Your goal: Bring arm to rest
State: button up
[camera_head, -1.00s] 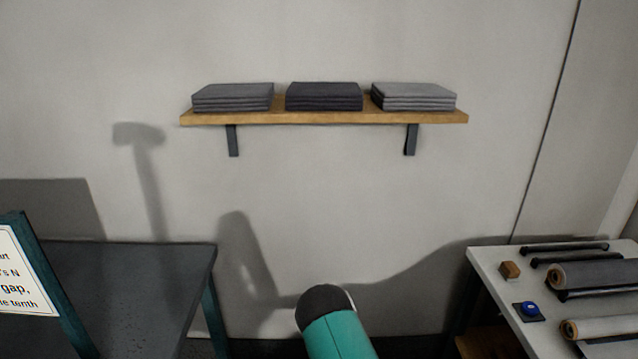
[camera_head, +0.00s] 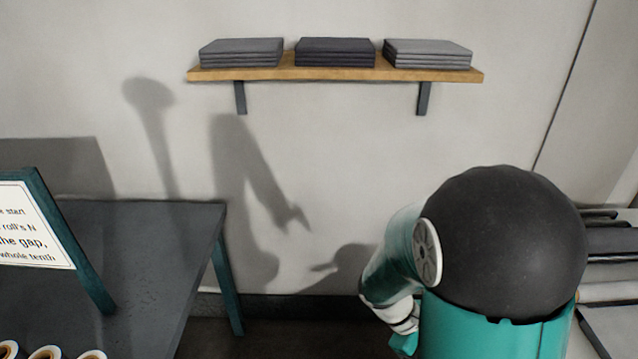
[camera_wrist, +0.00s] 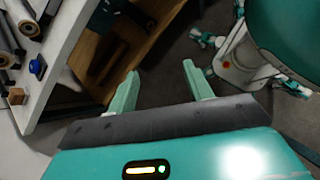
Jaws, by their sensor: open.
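My gripper (camera_wrist: 162,92) shows in the wrist view with its two pale green fingers spread apart and nothing between them. Below and beyond the fingers are dark floor and the lower wooden shelf of the white table. My teal arm with its large black joint fills the lower right of the head view and covers much of the white table there. My gripper itself does not show in the head view. My own body and legs show at the upper right of the wrist view.
A white table (camera_wrist: 62,40) with grey rolls (camera_wrist: 24,18), a blue button (camera_wrist: 37,67) and a brown block (camera_wrist: 16,96) stands close to my gripper. A dark table (camera_head: 150,245) bears a framed sign (camera_head: 32,225). A wall shelf (camera_head: 330,75) holds folded grey stacks.

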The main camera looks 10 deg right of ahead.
jog(key=a+r+m+t+y, duration=0.3)
jog(key=a+r+m+t, duration=0.1)
jog(key=r, duration=0.7)
jog(key=s+a+r+m+t+y, duration=0.1)
jog(key=a+r+m+t+y, duration=0.2)
jog(key=a+r+t, duration=0.3)
jog(key=a+r+y, duration=0.1)
jog(key=a+r, duration=0.2)
jog(key=r, duration=0.1)
jog(key=shift+s+a+r+m, duration=0.25)
jog(key=shift+a+r+m, duration=0.05)
jog(key=shift+r+m, duration=0.1)
jog(key=c, duration=0.3)
jog(key=shift+d, duration=0.15)
